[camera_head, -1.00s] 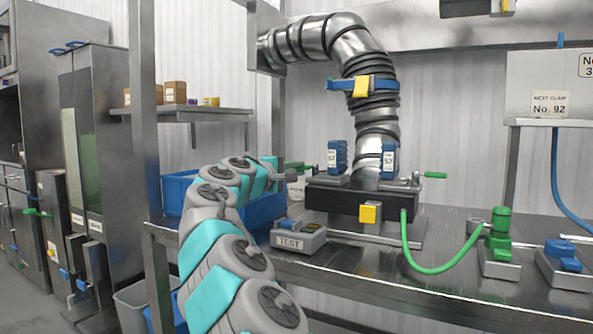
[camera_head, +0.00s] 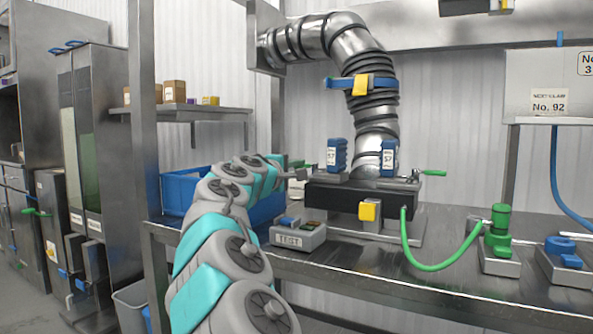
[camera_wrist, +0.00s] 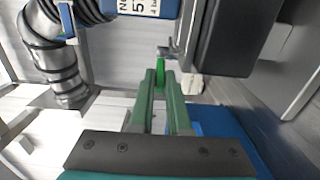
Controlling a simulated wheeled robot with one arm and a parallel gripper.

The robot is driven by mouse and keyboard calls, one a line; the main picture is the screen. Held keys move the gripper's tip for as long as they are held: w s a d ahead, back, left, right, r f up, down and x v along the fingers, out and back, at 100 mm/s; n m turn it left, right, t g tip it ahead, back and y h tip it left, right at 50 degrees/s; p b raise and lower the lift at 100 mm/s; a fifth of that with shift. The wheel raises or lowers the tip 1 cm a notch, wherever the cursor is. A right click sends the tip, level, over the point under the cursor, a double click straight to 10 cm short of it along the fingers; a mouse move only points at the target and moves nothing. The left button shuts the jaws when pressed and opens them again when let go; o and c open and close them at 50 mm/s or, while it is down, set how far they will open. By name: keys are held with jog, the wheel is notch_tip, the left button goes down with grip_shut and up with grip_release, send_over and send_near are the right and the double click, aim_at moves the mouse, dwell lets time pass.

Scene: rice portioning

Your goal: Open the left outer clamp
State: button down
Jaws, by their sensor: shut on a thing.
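The left outer clamp, with a green handle (camera_wrist: 160,72), is at the left end of the black box (camera_head: 345,198). In the head view a bit of its green handle (camera_head: 296,163) shows just behind my gripper (camera_head: 297,174). In the wrist view my gripper (camera_wrist: 160,85) has its two green fingers closed around this handle, with the handle end between the tips. The rest of the clamp is mostly hidden by the fingers and the box. The right clamp's green handle (camera_head: 433,173) sticks out to the right.
Two blue labelled blocks (camera_head: 337,155) stand on the box beside the ribbed metal duct (camera_head: 376,120). A grey TEST unit (camera_head: 298,236) sits in front. Blue bins (camera_head: 182,190) are at the left. A green hose (camera_head: 440,268) runs right to a green fitting (camera_head: 500,232).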

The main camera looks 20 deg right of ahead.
jog(key=shift+s+d+r+n+t+y+p, duration=0.1)
jog(key=shift+s+d+n+t+y+p, duration=0.1)
jog(key=shift+s+n+t+y+p, duration=0.3)
jog(key=shift+s+d+f+n+t+y+p, duration=0.15)
jog(key=shift+n+t+y+p, duration=0.1)
jog(key=shift+n+t+y, duration=0.45)
jog(key=shift+s+d+r+n+t+y+p, duration=0.15)
jog(key=shift+s+d+n+t+y+p, duration=0.1)
jog(key=shift+n+t+y+p, duration=0.35)
jog(key=shift+s+d+f+n+t+y+p, duration=0.1)
jog(key=shift+s+d+n+t+y+p, duration=0.05)
jog(key=shift+n+t+y+p, duration=0.3)
jog(key=shift+s+d+f+n+t+y+p, duration=0.15)
jog(key=shift+t+y+p, duration=0.1)
jog(key=shift+y, duration=0.3)
jog(key=c, duration=1.2)
grip_release()
jog(key=shift+o, duration=0.2)
jog(key=shift+r, duration=0.1)
jog(key=shift+a, duration=0.1)
